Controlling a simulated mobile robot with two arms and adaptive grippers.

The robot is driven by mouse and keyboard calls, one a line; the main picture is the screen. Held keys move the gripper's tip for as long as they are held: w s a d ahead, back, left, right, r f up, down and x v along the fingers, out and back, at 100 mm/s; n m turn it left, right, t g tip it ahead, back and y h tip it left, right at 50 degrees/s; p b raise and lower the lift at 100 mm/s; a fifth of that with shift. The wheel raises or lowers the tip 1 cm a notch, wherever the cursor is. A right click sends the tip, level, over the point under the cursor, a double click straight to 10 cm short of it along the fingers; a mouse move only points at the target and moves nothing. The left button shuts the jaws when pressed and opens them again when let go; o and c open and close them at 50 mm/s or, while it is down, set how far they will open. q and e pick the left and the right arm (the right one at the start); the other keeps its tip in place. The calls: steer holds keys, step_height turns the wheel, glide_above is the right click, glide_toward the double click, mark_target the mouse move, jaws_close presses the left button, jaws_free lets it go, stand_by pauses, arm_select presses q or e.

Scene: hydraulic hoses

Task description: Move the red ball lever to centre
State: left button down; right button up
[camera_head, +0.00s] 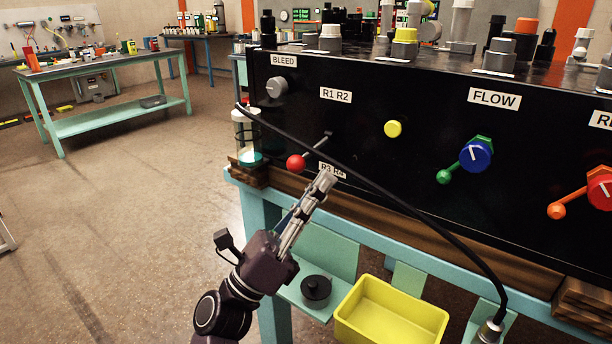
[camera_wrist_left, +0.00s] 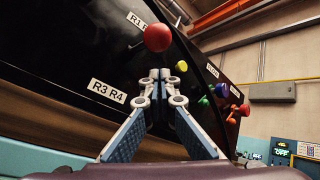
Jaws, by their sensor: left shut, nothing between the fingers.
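The red ball lever (camera_head: 296,162) sticks out from the black panel between the R1 R2 label (camera_head: 336,95) and the R3 R4 label (camera_head: 332,170). Its thin rod runs from the ball up and right to the panel. In the left wrist view the red ball (camera_wrist_left: 157,38) is just beyond the fingertips. My left gripper (camera_head: 327,181) is shut and empty, below and right of the ball, in front of the R3 R4 label. It also shows in the left wrist view (camera_wrist_left: 161,75), apart from the ball. My right gripper is not in view.
A black hose (camera_head: 400,204) hangs across the panel front, close to my left gripper. A clear cylinder (camera_head: 247,137) stands at the panel's left end. A yellow bin (camera_head: 391,312) is below. Blue FLOW knob (camera_head: 475,155) and a red knob (camera_head: 601,188) are to the right.

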arm_select(q)
steer(key=shift+s+a+r, duration=0.1)
steer(key=shift+a+r, duration=0.15)
steer(key=shift+a, duration=0.35)
steer(key=shift+s+a+r, duration=0.1)
steer(key=shift+a+r, duration=0.1)
steer(key=shift+a, duration=0.4)
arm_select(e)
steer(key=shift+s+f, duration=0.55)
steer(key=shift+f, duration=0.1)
arm_select(q)
steer(key=shift+s+a+r, duration=0.15)
steer(key=shift+s+r, duration=0.05)
steer(key=shift+r, duration=0.55)
steer(key=shift+f, duration=0.15)
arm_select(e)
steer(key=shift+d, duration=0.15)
